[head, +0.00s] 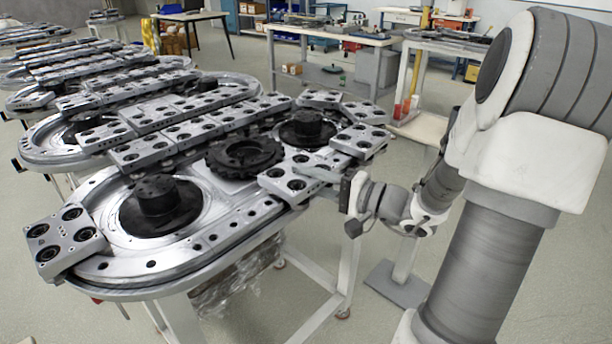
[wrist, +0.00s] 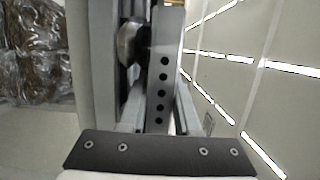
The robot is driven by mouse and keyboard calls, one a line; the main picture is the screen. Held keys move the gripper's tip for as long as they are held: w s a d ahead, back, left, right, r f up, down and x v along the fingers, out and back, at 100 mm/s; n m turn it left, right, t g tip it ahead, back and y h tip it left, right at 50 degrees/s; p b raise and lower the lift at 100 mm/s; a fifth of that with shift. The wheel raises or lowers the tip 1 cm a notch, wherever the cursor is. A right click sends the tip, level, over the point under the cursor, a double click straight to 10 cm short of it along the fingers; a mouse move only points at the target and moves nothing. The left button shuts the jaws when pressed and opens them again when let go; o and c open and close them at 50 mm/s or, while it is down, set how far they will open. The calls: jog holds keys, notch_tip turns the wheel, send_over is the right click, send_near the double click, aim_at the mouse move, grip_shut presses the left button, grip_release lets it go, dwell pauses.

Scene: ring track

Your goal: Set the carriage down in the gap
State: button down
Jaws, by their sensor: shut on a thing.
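The ring track (head: 190,258) is a silver oval on a white stand, with grey block carriages along its far side and right end. My gripper (head: 346,188) is at the track's right edge, shut on a carriage (head: 322,164). In the wrist view the held carriage (wrist: 162,85) shows a narrow grey side with a row of dark holes, between the fingers of my gripper (wrist: 157,118). The held carriage lies between a carriage (head: 290,183) on its near left and a carriage (head: 358,141) on its far right. Whether it touches the track is hidden.
A lone carriage (head: 65,242) sits at the track's left end, and the near stretch of track is bare. Black round hubs (head: 160,202) stand inside the ring. More ring tracks (head: 60,135) stand behind on the left. A workbench (head: 330,38) stands at the back.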

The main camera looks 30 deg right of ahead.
jog(key=shift+f+b, duration=0.3)
jog(key=shift+b, duration=0.05)
jog(key=c, duration=0.6)
grip_release()
jog(key=shift+r, duration=0.1)
jog(key=shift+r+p, duration=0.25)
jog(key=shift+p, duration=0.15)
jog(key=shift+s+d+r, duration=0.1)
jog(key=shift+s+d, duration=0.1)
jog(key=shift+s, duration=0.05)
jog(key=p+v, duration=0.2)
jog(key=v, duration=0.9)
jog(key=shift+s+d, duration=0.1)
jog(key=shift+s, duration=0.05)
